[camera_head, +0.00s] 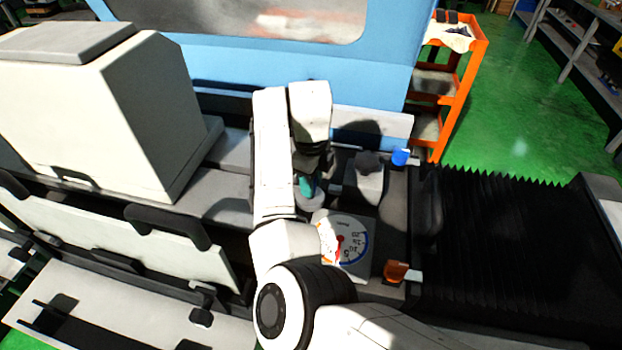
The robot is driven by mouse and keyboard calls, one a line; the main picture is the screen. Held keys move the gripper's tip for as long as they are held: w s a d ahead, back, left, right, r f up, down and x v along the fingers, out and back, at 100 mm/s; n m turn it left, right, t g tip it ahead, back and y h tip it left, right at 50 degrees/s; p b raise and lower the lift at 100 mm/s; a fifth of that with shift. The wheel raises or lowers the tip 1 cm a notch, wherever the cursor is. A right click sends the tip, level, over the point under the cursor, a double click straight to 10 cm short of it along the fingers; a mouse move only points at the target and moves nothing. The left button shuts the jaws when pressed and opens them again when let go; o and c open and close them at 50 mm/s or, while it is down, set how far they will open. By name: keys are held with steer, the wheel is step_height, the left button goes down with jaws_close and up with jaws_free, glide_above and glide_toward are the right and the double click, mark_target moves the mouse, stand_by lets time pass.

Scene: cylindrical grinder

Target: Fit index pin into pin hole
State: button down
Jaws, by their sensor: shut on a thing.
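My gripper (310,172) is dark and points down below the white wrist link, near the middle of the machine bed. It is shut on a small teal piece (306,187), which looks like the index pin; its lower end is hard to make out. A pale rounded part (309,201) is directly below the teal piece, and I cannot tell whether they touch. The pin hole cannot be made out, and my arm covers part of this area.
A white dial with a red pointer (355,257) is just in front of the gripper. A grey block (369,180), a blue cap (400,157) and an orange block (396,271) lie to the right. A large pale housing (150,110) stands left, black bellows (500,250) right.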

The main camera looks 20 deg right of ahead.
steer(key=shift+f+b, duration=0.45)
steer(key=shift+f, duration=0.45)
steer(key=c, duration=0.8)
jaws_free()
steer(key=shift+o, duration=0.2)
step_height(320, 180, up, 11)
steer(key=shift+f+b, duration=0.1)
steer(key=shift+b, duration=0.7)
steer(key=shift+f, duration=0.1)
